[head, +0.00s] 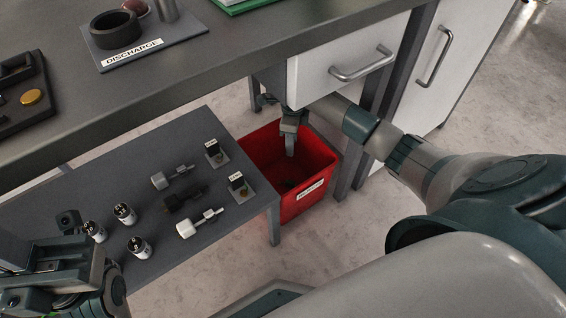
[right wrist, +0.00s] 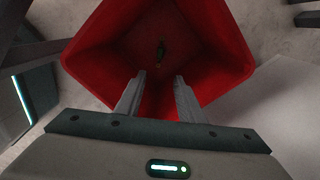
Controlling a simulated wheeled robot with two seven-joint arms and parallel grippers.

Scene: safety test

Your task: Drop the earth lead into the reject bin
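The red reject bin (head: 318,155) stands on the floor beside the low grey table. My right gripper (head: 290,150) points down over the bin's opening. In the right wrist view the right gripper (right wrist: 160,77) has its two fingers apart with nothing between them, above the red bin (right wrist: 215,45). A small dark greenish object (right wrist: 161,52) shows inside the bin, beyond the fingertips; it looks like the earth lead, but it is too small to be sure. My left gripper (head: 50,275) is at the lower left near the low table; its fingers are not clear.
The low table (head: 120,175) holds several small cylinders (head: 139,247), plug-like pieces (head: 199,222) and small labelled stands (head: 240,187). The workbench edge and a white drawer (head: 335,70) with a handle are close to my right arm. A discharge mat (head: 160,50) lies on the bench.

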